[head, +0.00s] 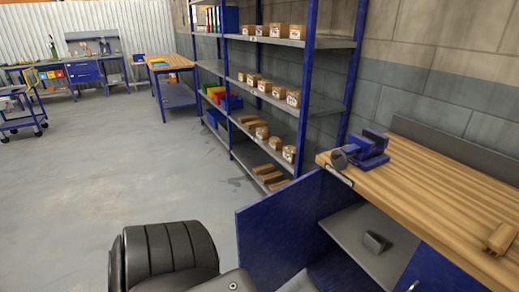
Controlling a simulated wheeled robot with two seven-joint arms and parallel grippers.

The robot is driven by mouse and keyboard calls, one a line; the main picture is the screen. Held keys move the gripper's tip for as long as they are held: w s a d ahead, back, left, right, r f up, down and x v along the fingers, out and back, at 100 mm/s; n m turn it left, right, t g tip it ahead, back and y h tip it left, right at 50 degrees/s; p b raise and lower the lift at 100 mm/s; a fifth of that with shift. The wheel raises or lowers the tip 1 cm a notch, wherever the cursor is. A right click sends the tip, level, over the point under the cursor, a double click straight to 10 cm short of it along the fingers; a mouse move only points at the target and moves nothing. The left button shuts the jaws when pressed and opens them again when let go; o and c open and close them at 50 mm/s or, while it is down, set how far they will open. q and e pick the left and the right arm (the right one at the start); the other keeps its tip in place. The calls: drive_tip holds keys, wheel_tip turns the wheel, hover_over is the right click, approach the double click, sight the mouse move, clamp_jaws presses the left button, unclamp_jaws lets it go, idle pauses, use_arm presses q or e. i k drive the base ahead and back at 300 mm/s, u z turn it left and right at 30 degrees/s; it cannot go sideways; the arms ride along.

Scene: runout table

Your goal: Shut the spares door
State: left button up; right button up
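The spares door seems to be the blue door panel (285,228) standing open at the left end of the wood-topped bench (430,195). It is swung out to the left, so the cabinet's grey inner shelf (350,232) shows. A small dark grey object (375,242) sits on that shelf. A second blue front (440,272) with a pale handle at its edge is at the lower right. Dark ribbed and grey parts of my own arm fill the bottom, in front of the door's lower left. Neither gripper's fingers can be made out.
A blue vise (362,150) sits on the bench's left corner, and a wooden block (502,238) lies at its right. Blue shelving (300,110) with boxes stands behind the door. The grey floor (130,170) to the left is clear.

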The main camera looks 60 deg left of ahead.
sight(274, 231)
drive_tip(key=z, duration=2.7)
drive_tip(key=k, duration=2.75)
drive_tip(key=u, duration=2.3)
drive_tip(key=i, duration=0.5)
drive_tip(key=z, duration=0.9)
